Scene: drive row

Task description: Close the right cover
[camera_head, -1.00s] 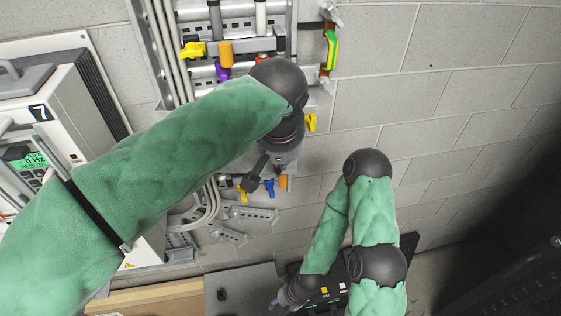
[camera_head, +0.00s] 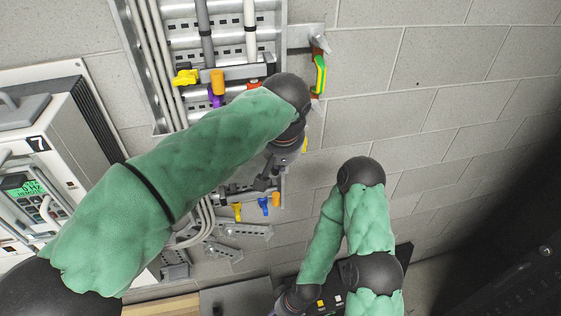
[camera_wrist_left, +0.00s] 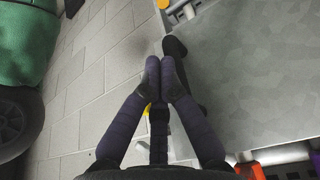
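My left gripper (camera_head: 264,182) is in front of the wall panel in the head view, partly hidden by its own wrist. In the left wrist view its fingertips (camera_wrist_left: 160,66) are together, with nothing visible between them. A large grey metal sheet (camera_wrist_left: 245,60) fills the right of that view, its edge close beside the fingertips; it may be the right cover, but I cannot tell, nor whether the fingers touch it. The green arm hides much of the panel in the head view. My right gripper (camera_head: 292,300) is low in the head view, mostly hidden; its fingers are unclear.
A drive cabinet marked 7 (camera_head: 36,143) stands at the left. Yellow (camera_head: 237,211), blue (camera_head: 263,205) and orange (camera_head: 276,199) parts sit below my left gripper. A green-yellow part (camera_head: 320,75) is at the panel's upper right. The block wall (camera_head: 440,110) to the right is bare.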

